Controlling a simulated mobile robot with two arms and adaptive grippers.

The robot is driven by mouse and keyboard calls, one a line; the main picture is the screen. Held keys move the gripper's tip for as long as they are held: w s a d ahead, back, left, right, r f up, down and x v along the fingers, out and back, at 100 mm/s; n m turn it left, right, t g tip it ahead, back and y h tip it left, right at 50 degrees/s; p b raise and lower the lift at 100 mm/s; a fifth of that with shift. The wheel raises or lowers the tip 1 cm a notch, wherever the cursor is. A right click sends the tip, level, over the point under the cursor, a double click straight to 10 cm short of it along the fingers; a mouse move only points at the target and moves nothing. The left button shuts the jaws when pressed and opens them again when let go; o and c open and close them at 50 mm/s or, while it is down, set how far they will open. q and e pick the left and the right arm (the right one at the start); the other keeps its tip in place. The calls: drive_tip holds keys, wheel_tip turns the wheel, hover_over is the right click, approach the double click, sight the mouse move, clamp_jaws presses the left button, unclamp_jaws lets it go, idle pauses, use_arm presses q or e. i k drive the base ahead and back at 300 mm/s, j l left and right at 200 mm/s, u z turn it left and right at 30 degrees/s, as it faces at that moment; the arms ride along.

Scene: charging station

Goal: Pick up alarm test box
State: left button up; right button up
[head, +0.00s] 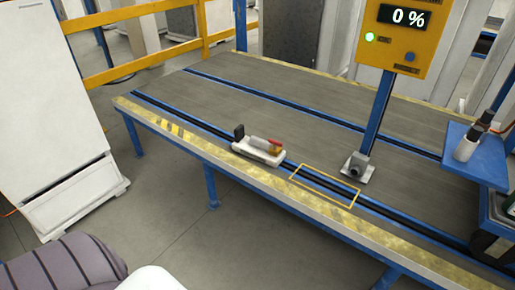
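A small white device (260,151) sits near the front edge of the grey platform. It has a dark upright piece at its left end and a red and yellow part on top. It may be the alarm test box, but no label is readable at this size. No gripper touches it. Neither of my grippers shows in the head view.
The platform (245,90) has blue rails and a worn yellow front edge. A yellow outlined rectangle (325,186) right of the device is empty. A yellow panel (403,35) reading 0 % stands on a blue post. A blue shelf (475,158) is at right, a white cabinet (50,90) at left.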

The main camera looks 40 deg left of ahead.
sight(260, 149)
drive_tip(key=i+j, duration=0.1)
drive_tip(key=j, duration=0.4)
drive_tip(key=i+j, duration=0.1)
drive_tip(key=j, duration=0.35)
drive_tip(key=i+j, duration=0.1)
drive_tip(key=j, duration=0.4)
